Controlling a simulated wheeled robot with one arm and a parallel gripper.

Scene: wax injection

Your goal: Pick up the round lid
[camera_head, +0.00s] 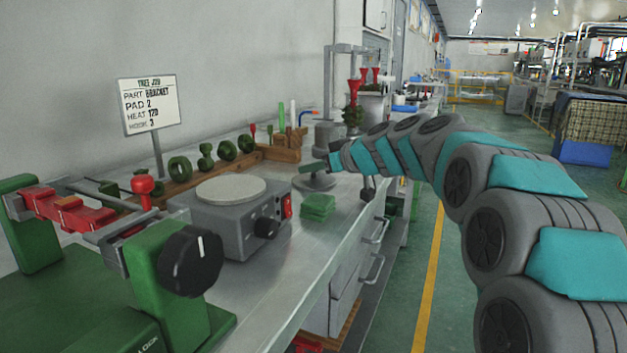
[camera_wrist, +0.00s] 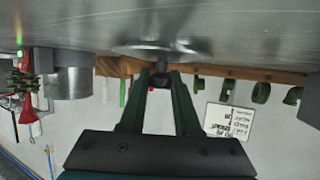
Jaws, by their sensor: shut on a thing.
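The round lid (camera_head: 316,183) is a flat grey metal disc with a small knob. It is low over the metal bench, just beyond the stack of green pads; I cannot tell whether it touches the bench. In the wrist view, which looks upside down, the lid (camera_wrist: 165,47) shows as a thin disc with its dark knob (camera_wrist: 160,68) between the fingertips. My gripper (camera_wrist: 160,80) is shut on this knob. In the head view my gripper (camera_head: 318,167) comes in from the right and hides part of the lid's top.
A grey cylindrical pot (camera_head: 325,135) stands behind the lid. Green pads (camera_head: 318,207) lie nearer, beside a hot plate (camera_head: 231,188). A wooden rack (camera_head: 280,153) with green wax parts runs along the wall. A sign (camera_head: 149,105) stands at left. The aisle at right is open.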

